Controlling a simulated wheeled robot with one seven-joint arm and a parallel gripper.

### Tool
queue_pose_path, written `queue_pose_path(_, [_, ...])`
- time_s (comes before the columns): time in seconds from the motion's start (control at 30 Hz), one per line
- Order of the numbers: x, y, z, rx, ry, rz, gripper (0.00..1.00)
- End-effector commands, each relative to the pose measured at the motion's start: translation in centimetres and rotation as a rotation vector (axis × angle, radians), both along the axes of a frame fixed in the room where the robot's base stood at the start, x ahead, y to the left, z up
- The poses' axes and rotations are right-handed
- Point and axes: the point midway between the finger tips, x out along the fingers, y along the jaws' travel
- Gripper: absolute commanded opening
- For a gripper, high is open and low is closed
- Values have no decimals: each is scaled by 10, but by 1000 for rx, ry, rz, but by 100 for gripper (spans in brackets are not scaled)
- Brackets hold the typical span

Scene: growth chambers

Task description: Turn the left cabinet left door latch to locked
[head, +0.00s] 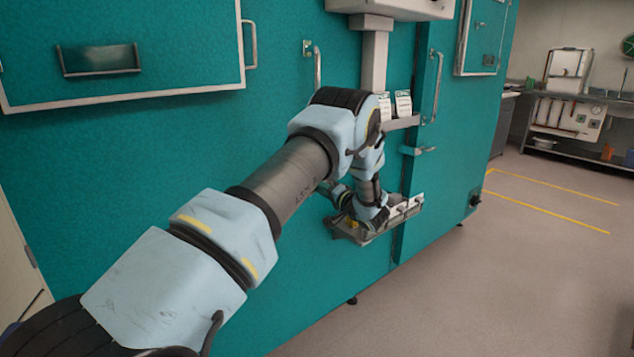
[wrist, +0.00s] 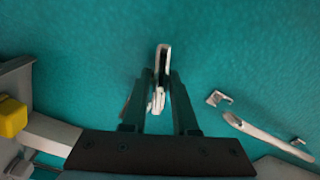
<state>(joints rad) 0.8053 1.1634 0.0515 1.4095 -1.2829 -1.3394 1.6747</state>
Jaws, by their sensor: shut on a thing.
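The left cabinet is the large teal unit (head: 130,150) across the head view. In the wrist view, a slim pale metal latch lever (wrist: 163,58) stands out against the teal door. My gripper (wrist: 162,78) has its two dark fingers closed around this lever, one on each side. The lever's tip shows beyond the fingertips and its lower part shows between them. In the head view my own arm hides the lever and the fingers. The lever's exact angle on the door cannot be told.
A vertical door handle (head: 318,68) is above my arm, and another handle (head: 436,88) is on the door to the right. A second latch (head: 424,150) sticks out near the door seam. A pale bar (wrist: 262,135) lies right of my fingers. Open floor (head: 500,270) is at right.

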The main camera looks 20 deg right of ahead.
Motion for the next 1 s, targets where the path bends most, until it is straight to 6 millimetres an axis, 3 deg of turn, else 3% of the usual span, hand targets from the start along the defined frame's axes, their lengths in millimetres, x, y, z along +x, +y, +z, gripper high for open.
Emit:
queue_pose_path(0.5, [0,-2,-2,328,146,-2,0])
queue_pose_path(1.0, [0,-1,-4,400,180,-1,0])
